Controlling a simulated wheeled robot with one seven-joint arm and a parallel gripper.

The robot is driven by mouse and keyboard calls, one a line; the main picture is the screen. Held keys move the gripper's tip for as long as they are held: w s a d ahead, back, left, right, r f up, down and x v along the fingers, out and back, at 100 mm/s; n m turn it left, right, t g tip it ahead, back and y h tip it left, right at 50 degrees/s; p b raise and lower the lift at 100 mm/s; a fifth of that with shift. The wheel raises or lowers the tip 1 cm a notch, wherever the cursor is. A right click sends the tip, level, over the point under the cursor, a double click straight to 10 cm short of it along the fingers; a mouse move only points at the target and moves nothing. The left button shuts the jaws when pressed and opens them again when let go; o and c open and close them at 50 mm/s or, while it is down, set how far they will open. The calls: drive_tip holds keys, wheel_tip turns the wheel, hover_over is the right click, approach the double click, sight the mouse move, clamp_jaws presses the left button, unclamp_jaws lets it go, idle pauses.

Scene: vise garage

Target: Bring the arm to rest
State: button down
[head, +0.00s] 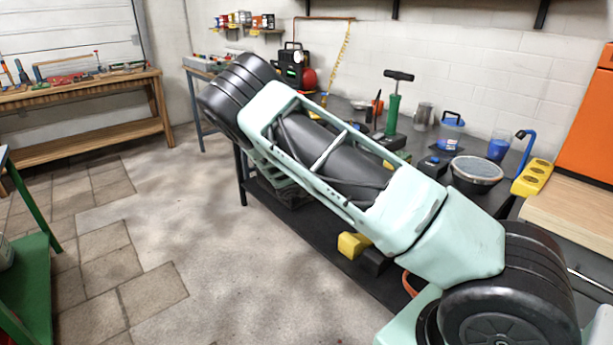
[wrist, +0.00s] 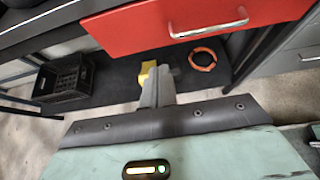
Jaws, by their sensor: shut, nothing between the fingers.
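My arm (head: 345,165) stretches across the head view from the lower right to the upper left, in front of the dark workbench. Its far end bends away at the upper left, and my gripper is hidden in that view. In the wrist view my gripper (wrist: 158,72) shows as grey fingers close together, shut and empty. The fingers point toward the dark lower shelf (wrist: 118,88) under a red drawer (wrist: 205,18). I cannot tell their exact distance from the drawer.
A black crate (wrist: 62,80), a yellow item (wrist: 146,70) and an orange ring (wrist: 203,59) are on the lower shelf. Open floor (head: 235,270) lies left of the bench.

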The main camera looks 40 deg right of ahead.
drive_tip(key=s+a+r+m+y+p, duration=0.2)
drive_tip(key=s+a+r+m+y, duration=0.15)
drive_tip(key=a, duration=0.65)
drive_tip(key=s+a+r+m+y+p, duration=0.15)
drive_tip(key=s+a+r, duration=0.3)
drive_tip(key=a, duration=0.45)
drive_tip(key=s+a+r+m+y+p, duration=0.2)
drive_tip(key=s+a+r+m+y, duration=0.15)
drive_tip(key=a, duration=0.65)
drive_tip(key=s+a+r+y+p, duration=0.1)
drive_tip(key=s+a+r, duration=0.3)
drive_tip(key=s, duration=0.3)
drive_tip(key=s+a+r+m+y+p, duration=0.1)
drive_tip(key=s+a+r, duration=0.4)
drive_tip(key=s, duration=0.2)
drive_tip(key=s+a+r+m+y+p, duration=0.1)
drive_tip(key=s+a+r+y, duration=0.1)
drive_tip(key=s+a+r, duration=0.2)
drive_tip(key=s, duration=0.3)
drive_tip(key=shift+a+r, duration=0.2)
drive_tip(key=shift+r, duration=0.1)
drive_tip(key=shift+s, duration=0.1)
